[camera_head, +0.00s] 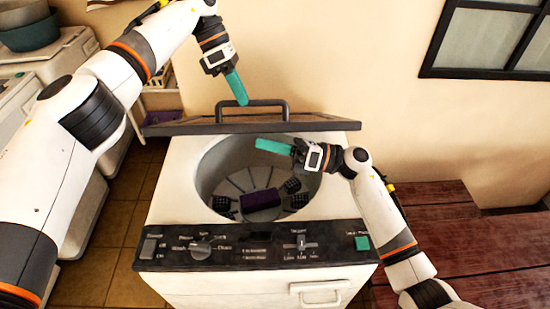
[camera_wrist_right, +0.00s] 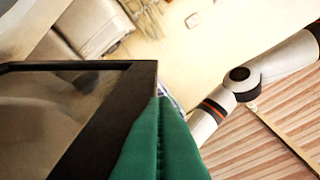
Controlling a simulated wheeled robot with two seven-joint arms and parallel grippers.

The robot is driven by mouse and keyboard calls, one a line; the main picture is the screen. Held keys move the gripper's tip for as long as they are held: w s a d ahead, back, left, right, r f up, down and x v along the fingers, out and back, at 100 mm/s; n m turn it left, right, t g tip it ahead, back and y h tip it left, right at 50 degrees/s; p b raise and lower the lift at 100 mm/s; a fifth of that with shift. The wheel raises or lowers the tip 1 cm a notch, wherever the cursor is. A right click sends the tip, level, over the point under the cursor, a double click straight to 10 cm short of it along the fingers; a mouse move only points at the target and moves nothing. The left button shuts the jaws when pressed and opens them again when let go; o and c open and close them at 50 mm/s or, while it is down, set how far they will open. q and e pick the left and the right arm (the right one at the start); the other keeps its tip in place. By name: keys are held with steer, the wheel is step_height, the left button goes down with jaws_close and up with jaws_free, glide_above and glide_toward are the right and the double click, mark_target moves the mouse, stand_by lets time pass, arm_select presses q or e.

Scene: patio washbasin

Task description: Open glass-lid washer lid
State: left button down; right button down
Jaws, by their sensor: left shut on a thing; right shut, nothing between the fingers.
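The washer (camera_head: 180,200) is a white top-loader with its round grey tub (camera_head: 235,165) exposed. Its dark-framed lid (camera_head: 190,129) is raised at the back of the opening and seen nearly edge-on, with a dark bar handle (camera_head: 270,103) on it. My left gripper (camera_head: 241,98) reaches down from above; its green fingertips meet the handle and are shut on it. My right gripper (camera_head: 262,145) is shut and empty over the tub, in front of the lid. In the right wrist view, its green fingers (camera_wrist_right: 160,140) are beside the lid's dark frame and glass (camera_wrist_right: 60,110); contact is unclear.
A control panel (camera_head: 255,245) with knobs runs along the washer's front. A dark purple block (camera_head: 261,199) lies in the tub. Red-brown wooden planks (camera_head: 460,240) are at the right, and a beige wall (camera_head: 350,60) stands behind. Other white appliances (camera_head: 70,50) stand at the left.

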arm_select(q)
steer(key=shift+w+a+f, duration=0.15)
steer(key=shift+f, duration=0.15)
arm_select(e)
steer(key=shift+w+r, duration=0.1)
steer(key=shift+r, duration=0.05)
